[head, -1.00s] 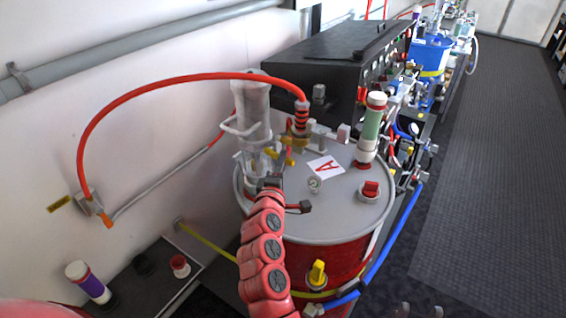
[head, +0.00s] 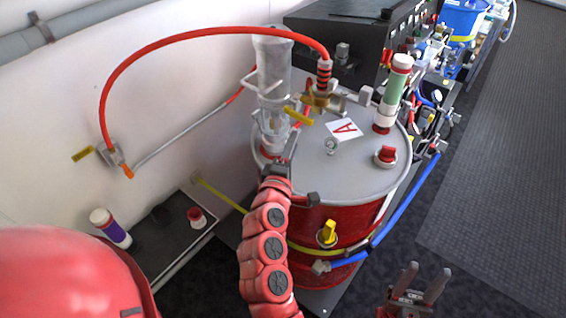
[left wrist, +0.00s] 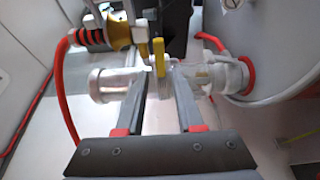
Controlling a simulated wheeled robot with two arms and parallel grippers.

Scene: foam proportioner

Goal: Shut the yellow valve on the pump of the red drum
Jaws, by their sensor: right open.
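The red drum (head: 315,219) has a grey lid with a pump on it, including a clear cylinder (head: 273,70). The pump's yellow valve handle (head: 298,116) sits beside the clear cylinder, by a brass fitting with a red hose. My left gripper (head: 287,150) is just below and in front of this handle. In the left wrist view its two fingers (left wrist: 160,72) are apart, and the yellow handle (left wrist: 158,57) shows upright between their tips; I cannot tell whether they touch it. My right gripper (head: 420,280) is open and empty, low at the right of the drum.
Another yellow valve (head: 327,233) is on the drum's lower side, with a blue hose (head: 405,215) nearby. A red cap (head: 386,155) and a green-and-white cylinder (head: 395,92) stand on the lid. A black cabinet (head: 345,40) is behind. The floor at right (head: 490,170) is clear.

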